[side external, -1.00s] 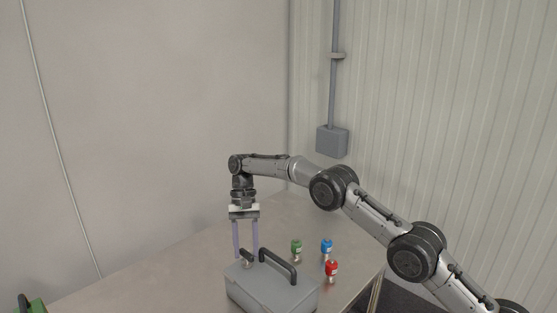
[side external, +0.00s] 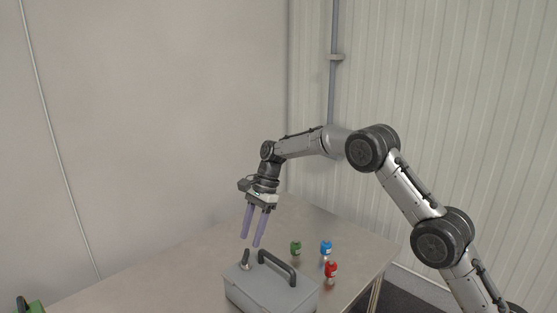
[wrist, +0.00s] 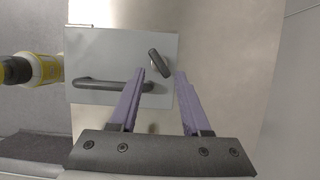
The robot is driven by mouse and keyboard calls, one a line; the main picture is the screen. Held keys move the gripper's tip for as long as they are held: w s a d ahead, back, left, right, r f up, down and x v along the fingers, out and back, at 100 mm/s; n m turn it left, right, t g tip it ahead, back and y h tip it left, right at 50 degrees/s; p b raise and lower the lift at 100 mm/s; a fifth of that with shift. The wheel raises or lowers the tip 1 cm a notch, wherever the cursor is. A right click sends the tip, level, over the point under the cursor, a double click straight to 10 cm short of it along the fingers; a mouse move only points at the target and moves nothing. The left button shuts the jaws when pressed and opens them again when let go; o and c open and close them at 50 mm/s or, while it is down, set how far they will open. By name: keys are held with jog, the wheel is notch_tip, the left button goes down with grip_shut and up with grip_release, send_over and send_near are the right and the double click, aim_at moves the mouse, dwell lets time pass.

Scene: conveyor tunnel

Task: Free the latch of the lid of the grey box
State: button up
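The grey box (side external: 268,292) stands on the metal table with its lid down. It also fills the upper left of the wrist view (wrist: 115,50). A dark arched handle (side external: 278,267) crosses the lid. The small dark latch lever (side external: 245,260) is near one end of the lid; in the wrist view the lever (wrist: 159,63) lies slanted to the box edges. My gripper (side external: 250,241) is tilted above the latch, its two purple fingers apart with nothing between them. The fingertips (wrist: 161,73) look clear of the lever. The catch under the lever is not visible.
Small bottles with green (side external: 296,247), blue (side external: 326,247) and red (side external: 331,268) caps stand behind and right of the box. A green object (side external: 30,306) is cut off at the lower left. A yellow-and-black item (wrist: 35,70) is beside the box in the wrist view. The table's left side (side external: 150,275) is clear.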

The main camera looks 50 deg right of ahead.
jog(key=v, duration=1)
jog(key=s+a+r+n+t, duration=0.1)
jog(key=s+a+r, duration=0.1)
jog(key=s+r, duration=0.3)
jog(key=s+a+r+t, duration=0.1)
jog(key=s+r, duration=0.3)
jog(key=r, duration=0.5)
jog(key=shift+s+a+r+n+h, duration=0.35)
jog(key=shift+n+h, duration=0.05)
jog(key=n+g+h, duration=0.2)
jog(key=n+h, duration=0.2)
jog(key=n, duration=0.2)
send_over(246, 254)
notch_tip(246, 254, down, 15)
notch_tip(246, 254, down, 13)
jog(key=shift+f, duration=0.1)
